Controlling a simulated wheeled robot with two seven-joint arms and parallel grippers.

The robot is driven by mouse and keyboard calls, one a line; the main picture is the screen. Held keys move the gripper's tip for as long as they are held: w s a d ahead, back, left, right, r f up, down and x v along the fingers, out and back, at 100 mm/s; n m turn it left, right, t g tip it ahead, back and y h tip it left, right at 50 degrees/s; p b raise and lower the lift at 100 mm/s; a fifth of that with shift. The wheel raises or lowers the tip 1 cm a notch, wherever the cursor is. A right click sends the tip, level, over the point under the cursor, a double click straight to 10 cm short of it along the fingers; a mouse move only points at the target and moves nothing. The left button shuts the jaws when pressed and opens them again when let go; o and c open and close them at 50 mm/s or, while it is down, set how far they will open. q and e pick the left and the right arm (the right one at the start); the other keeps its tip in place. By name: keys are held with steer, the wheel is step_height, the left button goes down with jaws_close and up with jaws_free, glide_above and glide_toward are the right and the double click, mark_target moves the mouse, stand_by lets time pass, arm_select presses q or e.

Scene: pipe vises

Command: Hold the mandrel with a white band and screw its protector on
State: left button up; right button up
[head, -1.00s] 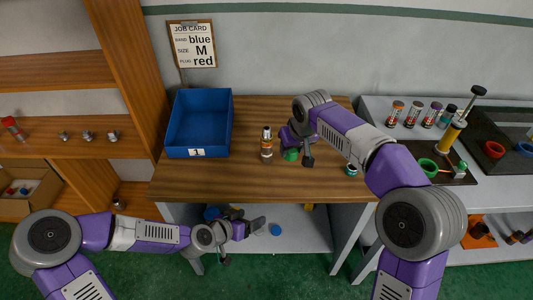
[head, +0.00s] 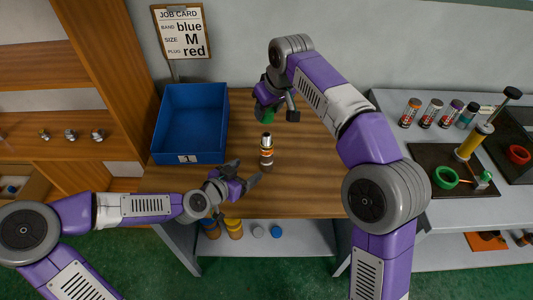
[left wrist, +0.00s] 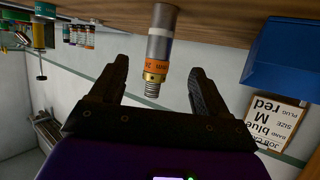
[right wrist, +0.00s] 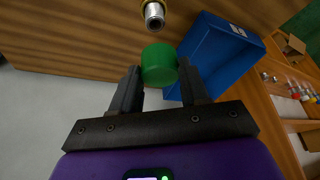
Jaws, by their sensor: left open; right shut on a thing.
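The mandrel (head: 266,152) stands upright on the wooden table, its bare threaded metal end up. It has an orange label, and in the left wrist view the mandrel (left wrist: 160,45) hangs into the picture inverted.
A blue box (head: 187,125) stands on the table's left side, near my left gripper. A job card (head: 181,32) hangs on the wall behind. A side bench at right carries several banded cylinders (head: 431,110) and a dark tray (head: 450,170). The table's right part is clear.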

mark_target(263, 160)
arm_select(q)
steer(key=x, duration=1.2)
steer(key=shift+w+f, duration=0.1)
steer(key=shift+f, duration=0.05)
arm_select(e)
steer(key=shift+w+f, duration=0.1)
arm_select(q)
jaws_close()
arm_select(e)
steer(key=shift+d+f, duration=0.1)
steer(key=shift+f, duration=2.4)
